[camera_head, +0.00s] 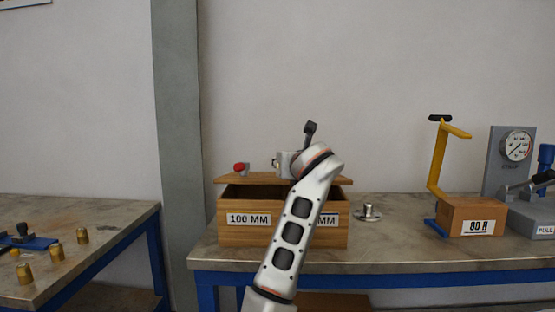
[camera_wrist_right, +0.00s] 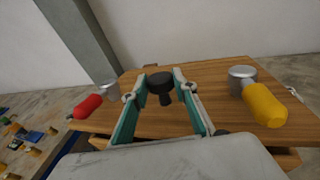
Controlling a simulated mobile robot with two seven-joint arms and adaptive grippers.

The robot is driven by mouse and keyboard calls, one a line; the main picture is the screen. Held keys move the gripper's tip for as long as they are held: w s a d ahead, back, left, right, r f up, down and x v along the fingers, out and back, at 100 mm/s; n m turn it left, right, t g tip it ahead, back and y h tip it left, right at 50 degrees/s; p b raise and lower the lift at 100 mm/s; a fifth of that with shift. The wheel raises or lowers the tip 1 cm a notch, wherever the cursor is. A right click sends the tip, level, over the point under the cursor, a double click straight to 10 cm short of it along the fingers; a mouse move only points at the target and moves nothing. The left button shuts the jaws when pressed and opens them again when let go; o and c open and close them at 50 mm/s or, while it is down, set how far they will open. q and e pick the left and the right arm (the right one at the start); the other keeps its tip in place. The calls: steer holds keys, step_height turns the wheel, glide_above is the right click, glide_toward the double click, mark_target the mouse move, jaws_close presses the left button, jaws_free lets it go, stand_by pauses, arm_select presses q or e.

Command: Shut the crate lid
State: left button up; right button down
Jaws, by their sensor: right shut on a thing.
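The wooden crate (camera_head: 234,236) stands on the bench, with a "100 MM" label at its front left and a partly covered one at its front right. Its lid (camera_head: 228,181) is a wooden board above the back of the crate, and a dark opening shows below its front edge. In the right wrist view the lid (camera_wrist_right: 205,128) fills the middle. My right gripper (camera_wrist_right: 160,86) is shut on the black knob (camera_wrist_right: 160,80) at the lid's middle. In the head view my right arm hides the gripper and part of the crate. My left gripper is not in view.
A red handle (camera_wrist_right: 88,105) and a yellow handle (camera_wrist_right: 265,105), each with a metal cylinder, flank the knob. A flanged metal piece (camera_head: 368,212) lies right of the crate. A yellow-framed block (camera_head: 470,215) and a gauge stand (camera_head: 515,150) are further right. Brass pieces (camera_head: 55,252) stand on the left bench.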

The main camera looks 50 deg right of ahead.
mark_target(284, 181)
steer(key=f, duration=0.2)
steer(key=a+f, duration=0.1)
steer(key=shift+s+f+b, duration=0.35)
steer(key=shift+f, duration=0.65)
steer(key=c, duration=1.6)
jaws_free()
steer(key=shift+r, duration=0.35)
steer(key=shift+s+a+r, duration=0.15)
steer(key=shift+s, duration=0.1)
steer(key=v, duration=1.1)
steer(key=shift+s+a, duration=0.2)
steer(key=shift+s, duration=0.05)
